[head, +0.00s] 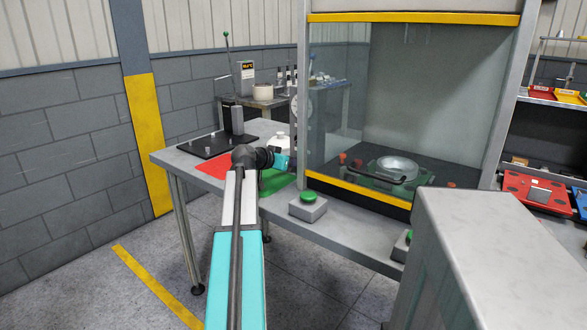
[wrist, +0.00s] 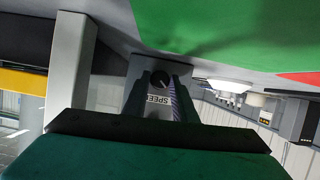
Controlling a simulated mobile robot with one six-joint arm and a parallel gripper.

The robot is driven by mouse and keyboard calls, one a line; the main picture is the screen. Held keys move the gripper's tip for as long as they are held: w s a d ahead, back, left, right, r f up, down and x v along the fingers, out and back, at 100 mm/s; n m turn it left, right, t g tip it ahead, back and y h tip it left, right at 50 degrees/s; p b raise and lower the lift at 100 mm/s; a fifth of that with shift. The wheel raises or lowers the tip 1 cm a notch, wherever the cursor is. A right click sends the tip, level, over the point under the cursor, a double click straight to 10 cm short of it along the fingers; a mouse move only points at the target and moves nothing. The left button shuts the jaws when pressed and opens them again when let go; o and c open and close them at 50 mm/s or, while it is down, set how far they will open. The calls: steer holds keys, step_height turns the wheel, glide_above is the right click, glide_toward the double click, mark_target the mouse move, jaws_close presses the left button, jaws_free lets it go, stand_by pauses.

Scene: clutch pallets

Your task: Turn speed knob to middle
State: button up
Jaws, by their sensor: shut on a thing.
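The speed knob (wrist: 160,77) is a small dark round knob with a light pointer mark, on a grey box at the table edge. A white label (wrist: 159,101) reading SPEED shows upside down beside it in the wrist view. My gripper (wrist: 160,86) has its two fingers on either side of the knob and is shut on it. The fingers partly cover the box, and the exact setting of the knob is too small to tell.
A green mat (head: 276,182) and a red mat (head: 214,166) lie on the table. A glass-fronted cabinet (head: 335,110) with a yellow lower edge stands right of my gripper. A green push button (head: 308,196) sits on a grey box at the front edge. A white pot stands behind my gripper.

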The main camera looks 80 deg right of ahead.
stand_by(0.4)
steer(key=o, duration=0.8)
steer(key=shift+c, duration=0.2)
steer(key=shift+a, duration=0.1)
steer(key=v, duration=1.3)
steer(key=shift+a+p, duration=0.3)
steer(key=shift+a, duration=0.05)
steer(key=shift+w+r, duration=0.1)
steer(key=shift+w, duration=0.05)
